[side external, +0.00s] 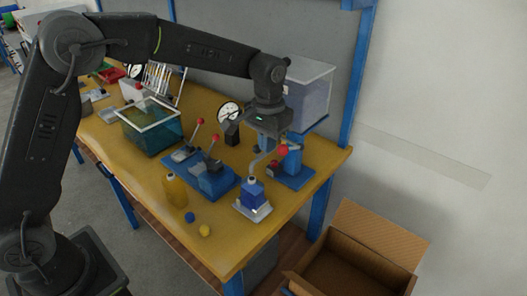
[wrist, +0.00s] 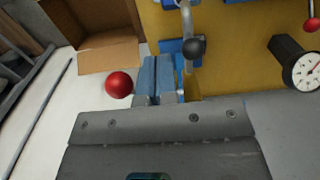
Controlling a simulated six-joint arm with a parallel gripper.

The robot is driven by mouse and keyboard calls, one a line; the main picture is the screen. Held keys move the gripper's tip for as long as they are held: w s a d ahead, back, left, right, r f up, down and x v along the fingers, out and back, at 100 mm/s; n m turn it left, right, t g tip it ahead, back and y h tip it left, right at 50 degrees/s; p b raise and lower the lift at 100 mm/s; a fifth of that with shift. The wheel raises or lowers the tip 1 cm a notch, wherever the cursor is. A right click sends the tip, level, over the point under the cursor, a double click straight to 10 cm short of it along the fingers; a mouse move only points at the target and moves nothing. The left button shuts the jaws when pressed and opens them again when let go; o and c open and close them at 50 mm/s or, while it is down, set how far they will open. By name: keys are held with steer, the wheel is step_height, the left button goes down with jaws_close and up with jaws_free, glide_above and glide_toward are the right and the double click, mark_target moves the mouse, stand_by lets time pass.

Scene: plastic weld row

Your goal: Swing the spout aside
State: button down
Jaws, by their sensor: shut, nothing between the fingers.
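The grey bent spout (side external: 256,163) reaches down toward a blue block-shaped container (side external: 251,192) on a pale tray at the table's front right corner. In the wrist view the spout (wrist: 187,22) is a curved grey tube with a dark round knob (wrist: 195,48) on it. The blue stand (side external: 291,168) with a red ball (side external: 283,150) is just right of the spout. My gripper (side external: 266,142) is shut and empty, pointing down close to the spout and stand. In the wrist view my gripper (wrist: 157,62) is left of the knob. Whether it touches the spout cannot be told.
Blue lever fixtures (side external: 213,179), a yellow bottle (side external: 175,190) and a glass tank (side external: 151,127) stand left. A dial gauge (side external: 229,112) and a translucent bin (side external: 308,91) are behind. An open cardboard box (side external: 355,262) is beyond the table's right edge.

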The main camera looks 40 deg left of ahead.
mark_target(258, 147)
step_height(258, 147, down, 3)
steer(key=shift+r, duration=0.1)
stand_by(0.4)
steer(key=shift+a, duration=0.1)
steer(key=shift+a, duration=0.75)
steer(key=shift+a, duration=0.3)
steer(key=shift+s+a, duration=0.1)
steer(key=shift+a, duration=0.25)
stand_by(0.4)
